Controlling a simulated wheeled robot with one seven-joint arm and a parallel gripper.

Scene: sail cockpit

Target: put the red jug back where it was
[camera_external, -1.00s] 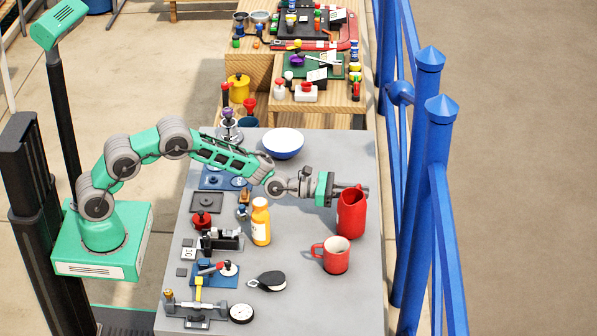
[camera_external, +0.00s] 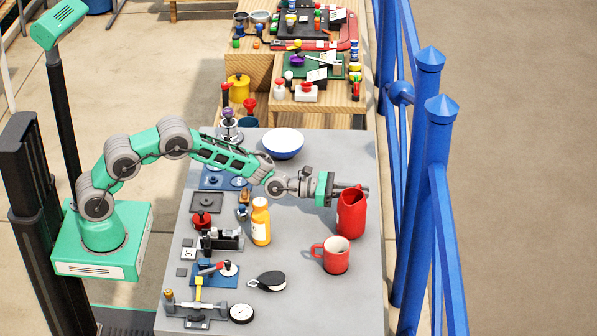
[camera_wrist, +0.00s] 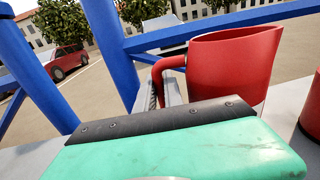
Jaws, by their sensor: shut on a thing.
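The red jug (camera_external: 351,216) stands upright, or very nearly so, at the right side of the grey table (camera_external: 300,300). I cannot tell whether its base touches the table. My gripper (camera_external: 349,189) is at the jug's upper part, level with its rim, and is shut on it. In the wrist view, the jug (camera_wrist: 232,62) fills the upper right, with its handle at its left side. My gripper's fingers (camera_wrist: 171,90) reach up to that handle. The contact itself is partly hidden.
A red mug (camera_external: 336,258) stands just in front of the jug. An orange bottle (camera_external: 260,226) and a black-and-white pulley (camera_external: 270,281) are to the left. A white bowl (camera_external: 283,143) is behind. Blue railing (camera_external: 412,200) runs along the right edge.

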